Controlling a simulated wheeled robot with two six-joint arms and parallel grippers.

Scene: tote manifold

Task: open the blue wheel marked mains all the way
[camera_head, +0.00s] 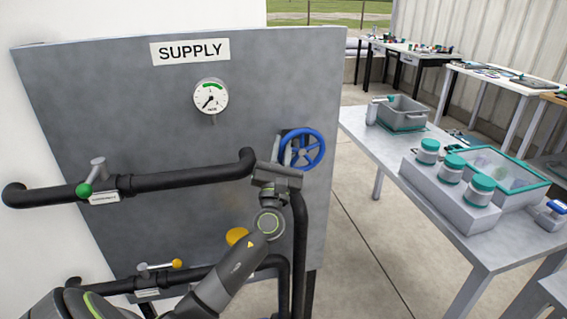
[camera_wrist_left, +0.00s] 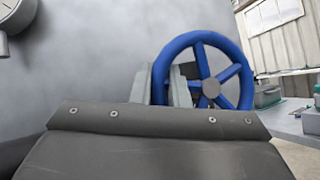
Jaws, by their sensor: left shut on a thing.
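The blue wheel (camera_head: 303,149) is a spoked handwheel near the right edge of the grey supply panel (camera_head: 130,130). My left gripper (camera_head: 281,160) is at the wheel's left side, shut on its rim. In the left wrist view the blue wheel (camera_wrist_left: 210,75) stands upright, with the pale fingers of my left gripper (camera_wrist_left: 172,85) at the left part of its rim. The wheel's mains label is not visible. A round gauge (camera_head: 211,96) sits below the SUPPLY sign (camera_head: 190,51), its needle pointing to the lower left. My right gripper is not in view.
Black pipes (camera_head: 190,178) run across the panel, with a green-knobbed lever (camera_head: 90,180) and a yellow-knobbed lever (camera_head: 160,265). To the right, a grey table (camera_head: 400,190) holds white jars with teal lids and bins. Floor between panel and table is clear.

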